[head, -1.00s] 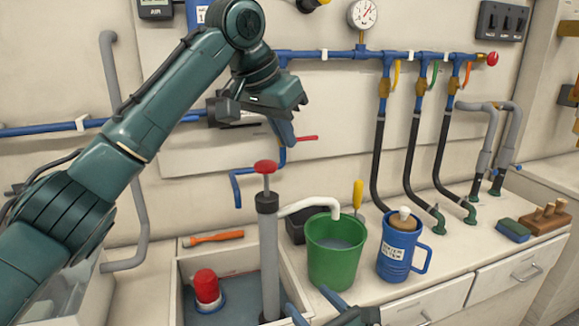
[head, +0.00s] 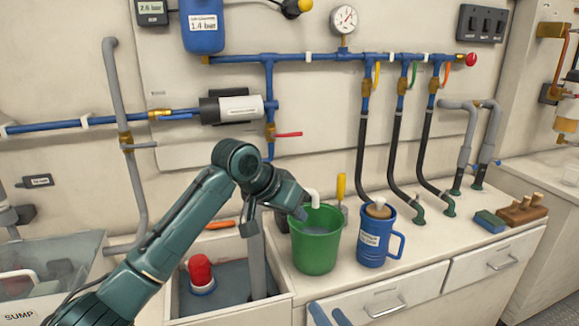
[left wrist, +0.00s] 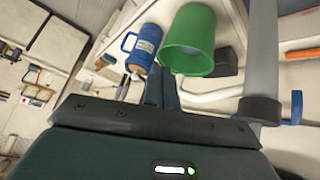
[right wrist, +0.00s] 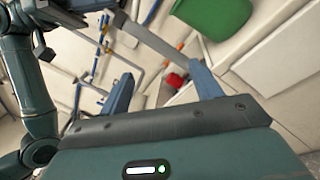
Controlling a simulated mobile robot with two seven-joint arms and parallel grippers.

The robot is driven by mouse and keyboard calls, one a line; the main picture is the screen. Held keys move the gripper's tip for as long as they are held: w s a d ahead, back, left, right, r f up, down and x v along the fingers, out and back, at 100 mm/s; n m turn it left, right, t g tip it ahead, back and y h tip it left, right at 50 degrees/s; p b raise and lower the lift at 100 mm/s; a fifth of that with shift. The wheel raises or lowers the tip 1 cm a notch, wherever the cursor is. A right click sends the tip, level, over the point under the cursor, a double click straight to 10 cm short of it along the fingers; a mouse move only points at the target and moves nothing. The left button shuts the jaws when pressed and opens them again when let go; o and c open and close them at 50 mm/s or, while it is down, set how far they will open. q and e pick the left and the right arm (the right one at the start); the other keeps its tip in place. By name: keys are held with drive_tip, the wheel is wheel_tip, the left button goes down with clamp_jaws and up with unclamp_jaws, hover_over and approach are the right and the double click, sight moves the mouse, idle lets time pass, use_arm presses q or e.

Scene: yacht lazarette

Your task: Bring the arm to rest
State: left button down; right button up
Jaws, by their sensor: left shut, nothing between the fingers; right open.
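My left arm reaches in from the lower left of the head view, its elbow raised. My left gripper (head: 299,211) is shut and empty, pointing down right in front of the green bucket's (head: 314,250) left rim. In the left wrist view its closed fingers (left wrist: 161,88) appear just below the bucket (left wrist: 190,38) and the blue jug (left wrist: 143,45); I cannot tell whether they touch anything. My right gripper (head: 331,315) shows only as blue fingertips at the bottom edge of the head view. In the right wrist view its fingers (right wrist: 162,88) are apart with nothing held.
A grey upright pump tube (head: 257,265) stands in the sink beside a red-topped item (head: 201,272), partly behind my left arm. The blue jug (head: 371,243) stands right of the bucket. Black hoses (head: 391,155) hang behind. Clear counter lies farther right (head: 440,240).

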use_arm(q)
drive_tip(key=s+a+f+n+t+p, duration=0.25)
drive_tip(key=s+f, duration=0.25)
drive_tip(key=f, duration=0.5)
drive_tip(key=s+a+f+n+t+p, duration=0.1)
drive_tip(key=s+a+f, duration=0.3)
drive_tip(key=f, duration=0.6)
drive_tip(key=s+a+f+t+y+p, duration=0.1)
drive_tip(key=s+a, duration=0.3)
drive_tip(key=s, duration=0.6)
drive_tip(key=s+a+f+t+y+p, duration=0.1)
drive_tip(key=s+a, duration=0.4)
drive_tip(key=s, duration=0.6)
wheel_tip(320, 180, down, 2)
drive_tip(key=shift+n+y, duration=0.45)
drive_tip(key=shift+y, duration=0.05)
use_arm(e)
drive_tip(key=s+d+f+m+g+h, duration=0.2)
drive_tip(key=s+m, duration=0.6)
drive_tip(key=m, duration=0.6)
drive_tip(key=s+d+f+m+g+h, duration=0.3)
drive_tip(key=s+f+m, duration=0.4)
drive_tip(key=m, duration=0.8)
drive_tip(key=shift+s+d+f+g, duration=0.15)
drive_tip(key=shift+s+d+g, duration=0.5)
drive_tip(key=shift+d+g, duration=0.1)
